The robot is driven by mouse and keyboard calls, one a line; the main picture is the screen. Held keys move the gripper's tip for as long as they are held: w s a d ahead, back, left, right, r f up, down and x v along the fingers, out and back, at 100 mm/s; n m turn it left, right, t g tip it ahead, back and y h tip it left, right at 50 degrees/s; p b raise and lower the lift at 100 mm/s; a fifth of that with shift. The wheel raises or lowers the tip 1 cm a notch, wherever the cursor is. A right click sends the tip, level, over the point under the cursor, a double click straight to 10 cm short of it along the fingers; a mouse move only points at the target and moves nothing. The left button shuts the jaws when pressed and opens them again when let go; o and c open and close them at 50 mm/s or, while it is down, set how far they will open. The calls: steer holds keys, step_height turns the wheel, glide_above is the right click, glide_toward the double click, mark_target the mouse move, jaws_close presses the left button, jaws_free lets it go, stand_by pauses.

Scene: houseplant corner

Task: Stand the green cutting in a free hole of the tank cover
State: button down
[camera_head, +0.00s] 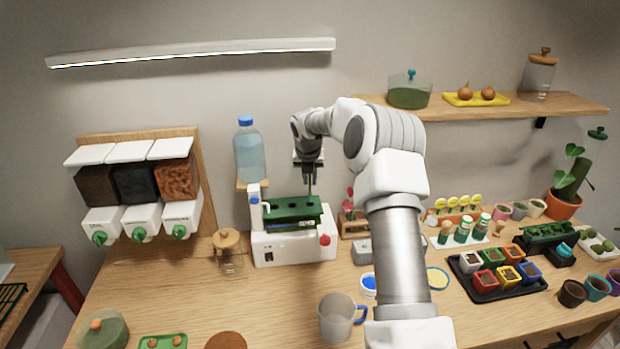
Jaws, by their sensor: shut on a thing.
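My gripper (309,178) points down above the right rear part of the tank cover and is shut on the green cutting (310,188). The cutting shows as a thin, dark green upright stem below the jaws. The tank cover (291,214) is a green slab with several dark holes, on top of a white machine (294,246) with a red knob. The cutting's lower end meets the cover's back right area in the picture. I cannot tell whether it is in a hole, touching the cover or behind it.
A water bottle (249,154) stands upside down or upright at the machine's left rear. A glass jar (229,251) is at left, a mug (337,317) in front. Bare tabletop (270,300) lies before the machine.

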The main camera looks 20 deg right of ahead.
mark_target(310, 187)
steer(key=shift+f+b, duration=0.85)
steer(key=shift+f, duration=1.35)
steer(key=shift+c, duration=1.8)
jaws_free()
steer(key=shift+r+p, duration=2.15)
steer(key=shift+r, duration=1.35)
